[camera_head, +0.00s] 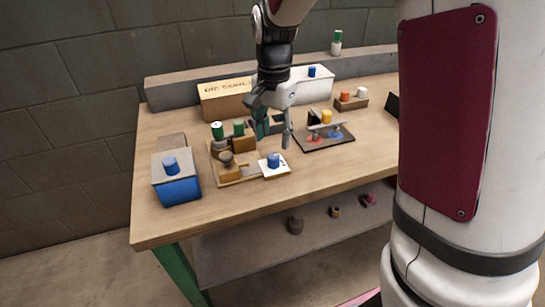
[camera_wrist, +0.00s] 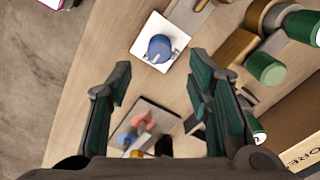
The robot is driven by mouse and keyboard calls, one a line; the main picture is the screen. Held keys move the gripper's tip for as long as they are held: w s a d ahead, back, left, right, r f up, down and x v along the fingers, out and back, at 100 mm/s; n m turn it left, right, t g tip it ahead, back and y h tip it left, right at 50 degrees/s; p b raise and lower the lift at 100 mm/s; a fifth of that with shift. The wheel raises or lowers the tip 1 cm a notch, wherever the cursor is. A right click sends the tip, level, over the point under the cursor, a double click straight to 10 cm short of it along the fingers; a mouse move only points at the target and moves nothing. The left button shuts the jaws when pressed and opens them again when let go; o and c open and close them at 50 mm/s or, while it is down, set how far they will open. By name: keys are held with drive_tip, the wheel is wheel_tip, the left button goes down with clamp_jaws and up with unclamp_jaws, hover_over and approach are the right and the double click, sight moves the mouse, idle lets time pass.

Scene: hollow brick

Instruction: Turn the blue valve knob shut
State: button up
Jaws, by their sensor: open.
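A blue knob (camera_head: 273,160) stands on a white square plate (camera_head: 283,171) near the table's front edge. In the wrist view the blue knob (camera_wrist: 159,47) sits on the white plate (camera_wrist: 143,50), with a small pale pointer at its side. My gripper (camera_head: 274,132) hangs open and empty above the table, behind the plate in the head view. In the wrist view the open fingers (camera_wrist: 160,85) are apart, and the knob shows beyond their tips, not between them. Other blue knobs are on a blue box (camera_head: 177,190) and a white box (camera_head: 318,88).
Left of the plate is a wooden fixture (camera_head: 236,180) with green-capped parts (camera_head: 217,131). A dark tray (camera_head: 340,143) with coloured parts lies to the right. A cardboard box (camera_head: 223,101) stands behind. The table (camera_head: 215,208) is bare along its front edge.

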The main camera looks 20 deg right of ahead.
sight(274, 155)
wheel_tip(274, 155, down, 7)
drive_tip(key=shift+f+b, duration=0.1)
drive_tip(key=shift+b, duration=0.7)
drive_tip(key=shift+c, duration=0.5)
clamp_jaws()
